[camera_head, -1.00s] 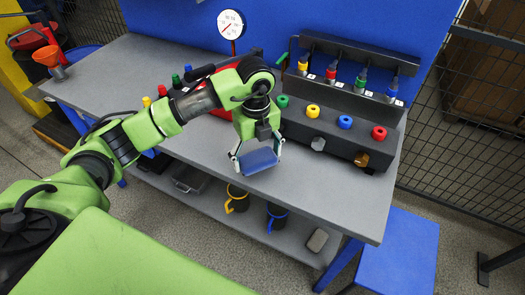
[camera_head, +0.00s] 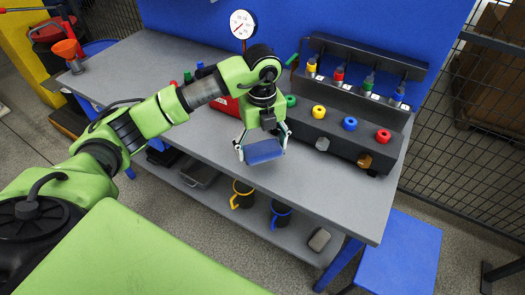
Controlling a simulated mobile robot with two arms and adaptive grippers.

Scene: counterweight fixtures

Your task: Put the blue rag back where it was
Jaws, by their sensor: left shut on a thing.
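The blue rag (camera_head: 264,152) is a flat, folded-looking blue piece between the fingers of my left gripper (camera_head: 262,147). The left gripper is shut on it, pointing down over the front part of the grey bench top (camera_head: 330,190). I cannot tell whether the rag touches the bench top or hangs just above it. My right gripper is not in view.
A dark fixture (camera_head: 340,140) with coloured knobs and hanging tools stands at the back right of the bench. A dial gauge (camera_head: 243,24) stands behind my arm. Mugs with yellow (camera_head: 242,194) and blue (camera_head: 281,213) trim sit on the lower shelf. The front right bench top is clear.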

